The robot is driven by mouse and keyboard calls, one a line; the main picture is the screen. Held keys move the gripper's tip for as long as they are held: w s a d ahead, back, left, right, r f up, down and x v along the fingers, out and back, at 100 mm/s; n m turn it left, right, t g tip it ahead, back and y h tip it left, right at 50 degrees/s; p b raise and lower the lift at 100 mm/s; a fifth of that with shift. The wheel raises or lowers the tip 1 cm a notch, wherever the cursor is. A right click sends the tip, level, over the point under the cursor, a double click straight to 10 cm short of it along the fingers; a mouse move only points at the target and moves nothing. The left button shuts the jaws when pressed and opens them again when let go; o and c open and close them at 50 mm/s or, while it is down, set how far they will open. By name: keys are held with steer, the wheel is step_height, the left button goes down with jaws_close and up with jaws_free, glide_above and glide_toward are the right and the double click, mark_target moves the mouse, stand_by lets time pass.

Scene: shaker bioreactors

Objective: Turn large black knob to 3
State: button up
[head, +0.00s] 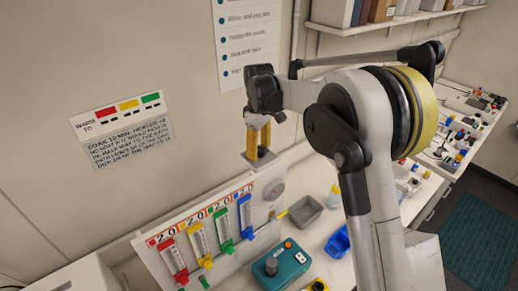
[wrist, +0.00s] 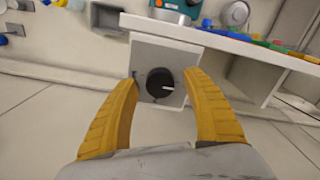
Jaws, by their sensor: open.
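A black round knob (wrist: 160,83) with a white pointer mark sits on a light grey plate (wrist: 158,50) in the wrist view. Its pointer points right in that view. No scale numbers can be read around it. My gripper (wrist: 161,78) is open, with one yellow finger on each side of the knob and visible gaps between. In the head view my gripper (head: 259,143) hangs pointing down over the top end of the white panel, and a small dark part of the knob (head: 262,154) shows beneath it. Whether the fingertips touch the plate cannot be told.
A teal device (head: 283,266) with its own dark knob stands on the bench. The white panel (head: 180,218) carries red, yellow, green and blue valves. A grey tray (head: 305,211) and a blue bin (head: 337,241) stand to the right.

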steer(key=c, duration=1.2)
